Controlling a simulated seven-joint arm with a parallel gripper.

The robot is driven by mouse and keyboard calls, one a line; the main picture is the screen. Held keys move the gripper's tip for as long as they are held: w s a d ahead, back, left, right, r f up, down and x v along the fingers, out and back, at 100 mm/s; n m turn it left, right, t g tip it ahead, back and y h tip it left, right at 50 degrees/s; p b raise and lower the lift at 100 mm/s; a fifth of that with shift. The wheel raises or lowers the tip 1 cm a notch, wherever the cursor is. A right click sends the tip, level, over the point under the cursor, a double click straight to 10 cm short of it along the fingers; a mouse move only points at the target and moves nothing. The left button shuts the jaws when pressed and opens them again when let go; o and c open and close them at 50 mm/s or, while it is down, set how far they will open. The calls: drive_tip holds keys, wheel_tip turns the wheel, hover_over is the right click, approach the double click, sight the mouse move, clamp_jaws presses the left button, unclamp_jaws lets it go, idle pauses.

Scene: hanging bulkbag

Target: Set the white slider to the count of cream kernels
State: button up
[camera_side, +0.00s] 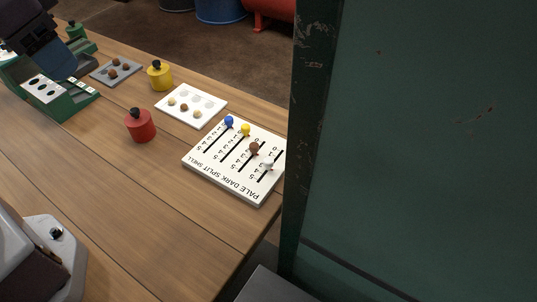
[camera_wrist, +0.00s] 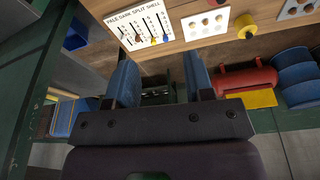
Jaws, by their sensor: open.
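The slider board (camera_side: 221,182), labelled PALE, DARK, SPLIT and SHELL, lies near the table's right edge. Its white slider (camera_side: 268,166) is in the PALE column, beside the brown one; its exact number is unclear. The board also shows in the wrist view (camera_wrist: 116,32). A white tray (camera_side: 217,99) stands behind the board. In its near row are cream kernels (camera_side: 172,101) with a brown kernel (camera_side: 184,107) between them; its far row shows pale round spots, too small to tell. My gripper (camera_side: 62,68) is at the upper left, away from the board; in the wrist view (camera_wrist: 160,75) its blue fingers are apart and empty.
A red knobbed cylinder (camera_side: 140,126) and a yellow one (camera_side: 159,77) stand near the tray. A grey tray of brown kernels (camera_side: 116,70) and a green rack (camera_side: 70,103) are farther left. A large green panel (camera_side: 420,130) fills the right.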

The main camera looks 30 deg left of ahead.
drive_tip(key=w+d+f+g, duration=0.2)
drive_tip(key=w+d+f, duration=0.4)
drive_tip(key=w+d, duration=0.3)
drive_tip(key=n, duration=0.5)
hover_over(269, 160)
wheel_tip(269, 160, down, 10)
drive_tip(key=shift+g, duration=0.4)
wheel_tip(269, 160, down, 12)
drive_tip(key=shift+f, duration=0.25)
